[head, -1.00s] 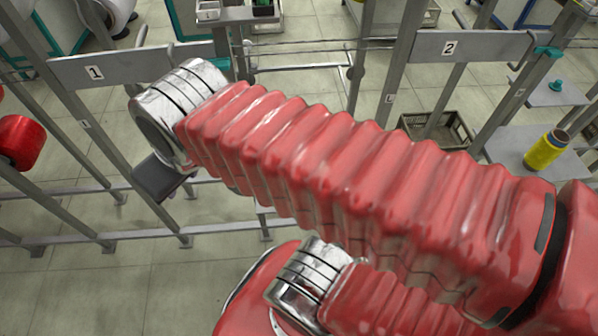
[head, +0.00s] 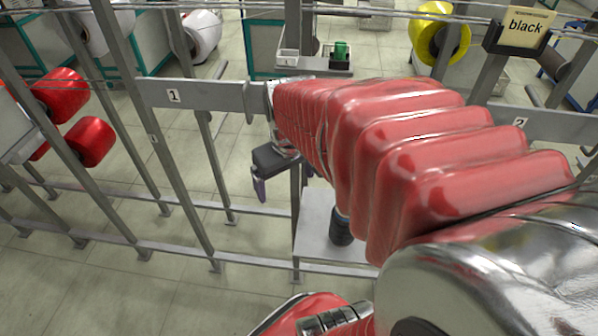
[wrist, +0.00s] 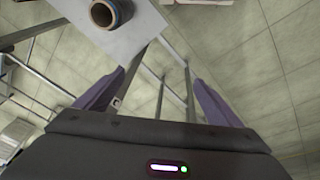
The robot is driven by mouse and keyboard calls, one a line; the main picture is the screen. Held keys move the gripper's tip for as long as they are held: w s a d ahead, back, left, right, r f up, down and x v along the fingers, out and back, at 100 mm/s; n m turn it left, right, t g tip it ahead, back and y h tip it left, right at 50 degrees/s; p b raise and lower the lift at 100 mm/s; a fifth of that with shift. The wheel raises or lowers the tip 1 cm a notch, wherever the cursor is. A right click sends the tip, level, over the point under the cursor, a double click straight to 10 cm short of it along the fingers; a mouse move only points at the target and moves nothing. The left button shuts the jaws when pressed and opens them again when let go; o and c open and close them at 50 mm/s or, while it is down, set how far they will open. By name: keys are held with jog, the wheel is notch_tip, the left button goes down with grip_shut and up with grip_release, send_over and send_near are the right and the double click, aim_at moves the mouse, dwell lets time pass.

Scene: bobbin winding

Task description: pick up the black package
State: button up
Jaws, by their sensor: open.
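A black package (head: 342,228), a dark bobbin, stands upright on a small grey table in the head view, partly hidden behind my red arm. In the wrist view the black package (wrist: 98,14) shows at the top, left of centre, with a brownish open core. It is cut by the frame's top edge. My gripper (wrist: 158,80) is open and empty, its two purple fingers spread apart. In the head view my gripper (head: 261,188) is left of the package and apart from it; only part of its fingers shows.
The small table (head: 315,235) has bare room around the package. Metal posts and rails (head: 195,190) of a rack stand close by. Red bobbins (head: 90,141) hang at the left, a yellow one (head: 438,35) behind. A sign reading "black" (head: 525,25) is at upper right.

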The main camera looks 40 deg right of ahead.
jog(key=s+d+f+m+g, duration=0.1)
jog(key=s+d+f+g, duration=0.1)
jog(key=d+f, duration=0.65)
jog(key=y, duration=0.1)
send_near(344, 224)
jog(key=w+d+f, duration=0.1)
jog(key=w+d, duration=0.2)
jog(key=shift+s+d+f+m+g, duration=0.1)
jog(key=shift+s+d+m+g, duration=0.1)
jog(key=shift+d+m+g, duration=0.15)
jog(key=shift+a, duration=0.1)
notch_tip(344, 224, down, 9)
jog(key=shift+f, duration=2.45)
jog(key=shift+c, duration=0.5)
jog(key=c, duration=1.2)
